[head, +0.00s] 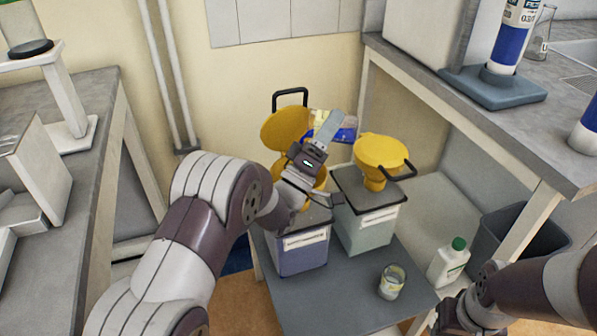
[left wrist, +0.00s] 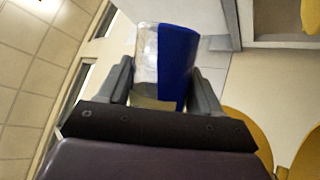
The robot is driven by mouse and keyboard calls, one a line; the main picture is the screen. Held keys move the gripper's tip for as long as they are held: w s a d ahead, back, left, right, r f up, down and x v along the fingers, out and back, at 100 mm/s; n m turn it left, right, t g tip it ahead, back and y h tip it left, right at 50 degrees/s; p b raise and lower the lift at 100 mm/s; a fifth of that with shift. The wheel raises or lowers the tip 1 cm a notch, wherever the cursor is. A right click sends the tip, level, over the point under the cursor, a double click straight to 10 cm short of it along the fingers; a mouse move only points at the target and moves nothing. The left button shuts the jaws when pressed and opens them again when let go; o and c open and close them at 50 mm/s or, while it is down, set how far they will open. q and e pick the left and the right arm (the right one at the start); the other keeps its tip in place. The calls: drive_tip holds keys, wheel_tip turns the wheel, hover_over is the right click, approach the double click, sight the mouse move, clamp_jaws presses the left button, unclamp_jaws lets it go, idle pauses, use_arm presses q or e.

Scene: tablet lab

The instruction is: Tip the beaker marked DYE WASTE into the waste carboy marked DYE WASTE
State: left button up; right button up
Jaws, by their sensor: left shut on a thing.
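My left gripper (head: 328,128) is shut on a clear beaker with a blue side (head: 347,134), held above and behind the carboys. In the left wrist view the beaker (left wrist: 165,62) sits between both fingers; I cannot read its marking or tell its tilt. The left carboy (head: 301,258) is bluish-violet; its yellow funnel (head: 286,128) has its round lid raised and is partly hidden by my gripper. The right carboy (head: 367,229) is pale green with a yellow funnel (head: 382,153) that looks covered. The carboy labels are too small to read. My right gripper (head: 462,318) is partly in view at the lower right.
Both carboys stand on a low grey surface (head: 340,298). A small beaker (head: 391,282) stands at its front right, and a white bottle with a green cap (head: 449,262) stands farther right. A dark bin (head: 520,235) is under the right bench (head: 450,105). Another bench is at left.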

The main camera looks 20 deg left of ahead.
use_arm(q)
drive_tip(key=shift+d+r+n+t+y, duration=0.25)
drive_tip(key=shift+r+n+t+y, duration=0.55)
drive_tip(key=shift+n, duration=0.3)
drive_tip(key=shift+r+n+t+y+b, duration=0.25)
drive_tip(key=shift+n+t+y+b, duration=0.6)
drive_tip(key=shift+n, duration=0.65)
